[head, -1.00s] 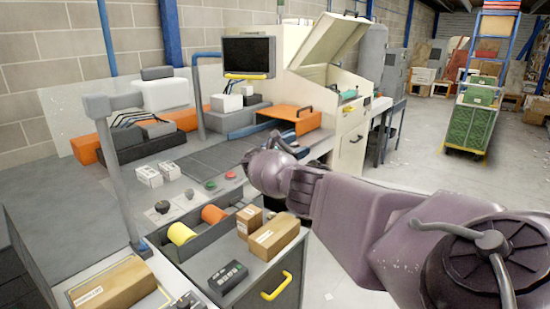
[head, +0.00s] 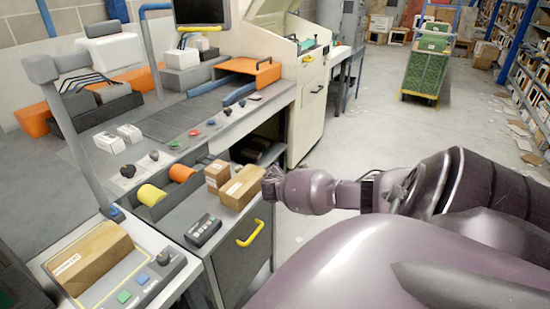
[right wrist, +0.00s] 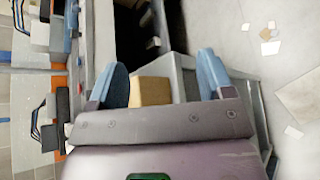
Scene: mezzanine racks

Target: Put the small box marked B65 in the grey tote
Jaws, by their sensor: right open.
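Three brown cardboard boxes show in the head view: a small one (head: 217,173) and a longer one (head: 243,187) side by side on the drawer-unit top, and a larger one (head: 90,258) on the scale at lower left. Their labels are too small to read, so I cannot tell which is B65. My right gripper (head: 271,184) is just right of the longer box. In the right wrist view its blue fingers (right wrist: 163,75) are apart, with a brown box (right wrist: 150,92) beyond and between them. I cannot make out a grey tote. My left gripper is not in view.
A black keypad (head: 203,230) and a dark holder with yellow (head: 151,194) and orange (head: 181,172) rolls stand by the boxes. A yellow handle (head: 250,233) sticks out of the drawer front. A green cart (head: 424,70) stands far back.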

